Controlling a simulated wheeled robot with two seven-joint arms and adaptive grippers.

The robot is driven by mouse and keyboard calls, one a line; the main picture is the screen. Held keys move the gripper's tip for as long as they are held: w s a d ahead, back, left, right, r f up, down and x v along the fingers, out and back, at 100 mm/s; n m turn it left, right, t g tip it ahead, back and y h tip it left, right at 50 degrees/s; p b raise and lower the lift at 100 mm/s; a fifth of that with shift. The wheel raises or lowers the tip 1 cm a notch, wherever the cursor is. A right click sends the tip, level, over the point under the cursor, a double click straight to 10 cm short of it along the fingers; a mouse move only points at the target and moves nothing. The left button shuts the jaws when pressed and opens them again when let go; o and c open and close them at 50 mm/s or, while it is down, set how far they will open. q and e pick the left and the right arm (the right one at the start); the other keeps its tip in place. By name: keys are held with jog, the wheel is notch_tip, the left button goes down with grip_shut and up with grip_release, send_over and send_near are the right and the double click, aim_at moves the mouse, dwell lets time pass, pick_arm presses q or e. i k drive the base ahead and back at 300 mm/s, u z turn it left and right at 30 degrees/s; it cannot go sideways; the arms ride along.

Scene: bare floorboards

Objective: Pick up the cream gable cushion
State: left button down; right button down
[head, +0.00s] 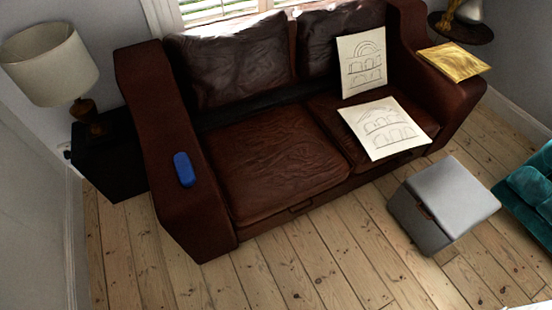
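Two cream cushions with dark line drawings are on the brown leather sofa (270,160). One cream cushion (361,62) stands upright against the backrest at the right; its drawing has a rounded arch above rows of openings. The other cream cushion (384,128) lies tilted on the right seat, its near corner at the seat's front edge. Its drawing has a low roof-like outline over arched openings; the lines are too small to tell surely which one is the gable cushion. Neither of my grippers is in view.
A gold cushion (453,62) lies on the sofa's right arm, a blue object (184,169) on its left arm. A grey box-shaped stool (440,200) stands before the sofa's right end, near a teal seat (530,190). A lamp (50,66) stands left. Floorboards at front centre are clear.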

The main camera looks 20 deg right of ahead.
aim_at(384, 129)
jog(key=z, duration=1.5)
